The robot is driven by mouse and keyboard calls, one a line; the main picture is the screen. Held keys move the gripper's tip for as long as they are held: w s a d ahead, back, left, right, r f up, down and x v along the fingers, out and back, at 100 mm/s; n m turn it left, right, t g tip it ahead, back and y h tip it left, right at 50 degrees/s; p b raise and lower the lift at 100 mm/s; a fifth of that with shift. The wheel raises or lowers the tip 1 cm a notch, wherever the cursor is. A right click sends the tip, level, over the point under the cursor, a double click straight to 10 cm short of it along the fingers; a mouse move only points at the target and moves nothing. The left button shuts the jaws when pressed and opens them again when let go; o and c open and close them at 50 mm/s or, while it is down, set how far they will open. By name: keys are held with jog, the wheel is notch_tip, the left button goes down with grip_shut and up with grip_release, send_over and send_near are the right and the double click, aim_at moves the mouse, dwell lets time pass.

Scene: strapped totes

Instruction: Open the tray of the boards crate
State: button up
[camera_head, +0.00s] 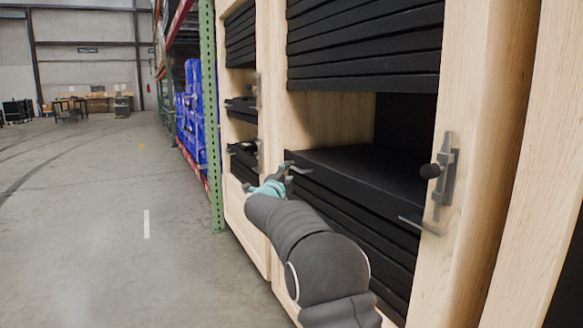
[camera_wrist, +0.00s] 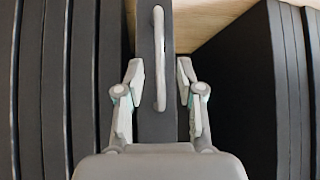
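A wooden crate (camera_head: 461,95) holds stacked black boards or trays. A black tray (camera_head: 365,168) lies below an open gap, its front edge level with the crate front as far as I can see. My gripper (camera_head: 283,176) is at the left end of this edge. In the wrist view my gripper (camera_wrist: 159,75) is open, with one finger on each side of the tray's front edge (camera_wrist: 155,125) and its grey bar handle (camera_wrist: 159,58). The fingers appear apart from the handle. Whether they touch the edge I cannot tell.
A metal latch with a black knob (camera_head: 441,182) sits on the crate's right post. A grey bracket (camera_head: 417,224) projects below it. Further left are a green rack post (camera_head: 209,95) and blue totes (camera_head: 190,115). The concrete floor (camera_head: 100,230) at left is clear.

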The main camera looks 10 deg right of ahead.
aim_at(292, 167)
jog(key=shift+p+x, duration=0.45)
jog(key=shift+x, duration=2.2)
grip_shut()
